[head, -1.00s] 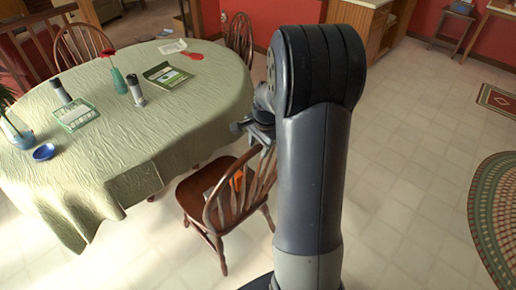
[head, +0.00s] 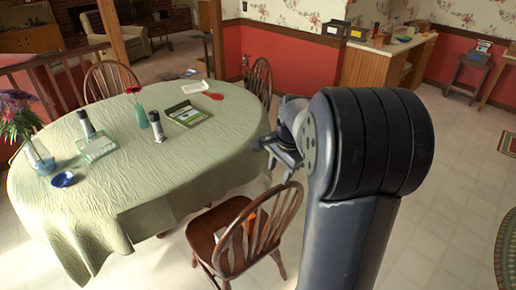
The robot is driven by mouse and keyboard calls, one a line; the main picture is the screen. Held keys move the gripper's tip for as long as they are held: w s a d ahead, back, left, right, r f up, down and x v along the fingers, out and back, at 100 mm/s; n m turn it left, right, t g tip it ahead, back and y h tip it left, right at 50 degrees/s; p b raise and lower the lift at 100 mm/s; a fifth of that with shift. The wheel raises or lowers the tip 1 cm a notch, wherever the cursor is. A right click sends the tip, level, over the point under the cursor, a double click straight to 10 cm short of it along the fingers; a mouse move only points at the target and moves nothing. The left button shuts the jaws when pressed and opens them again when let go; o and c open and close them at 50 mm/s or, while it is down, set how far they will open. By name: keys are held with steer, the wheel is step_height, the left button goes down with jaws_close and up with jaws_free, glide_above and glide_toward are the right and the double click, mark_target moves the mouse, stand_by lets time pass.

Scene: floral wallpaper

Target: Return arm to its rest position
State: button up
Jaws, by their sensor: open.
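My arm rises in the right half of the head view, its large dark joint in front of the room. My gripper (head: 277,155) shows to the left of that joint, its fingers apart. It is in the air between the table's right edge and the top of the near wooden chair. I see nothing held in it. Part of the wrist is hidden behind the arm's joint.
A table with a pale green cloth (head: 165,178) fills the left, bearing a vase, a blue bowl (head: 63,180) and a green book (head: 189,114). A wooden chair (head: 245,232) with an orange thing on it stands close below my gripper. Open tiled floor (head: 455,180) lies to the right.

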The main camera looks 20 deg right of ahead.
mark_target(273, 195)
steer(key=f, duration=0.3)
steer(key=w+f, duration=0.1)
steer(key=f, duration=0.3)
steer(key=w+f+p, duration=0.1)
steer(key=f, duration=0.2)
steer(key=shift+a+f, duration=0.2)
steer(key=shift+a, duration=0.1)
steer(key=shift+s+d, duration=0.1)
steer(key=shift+s, duration=0.1)
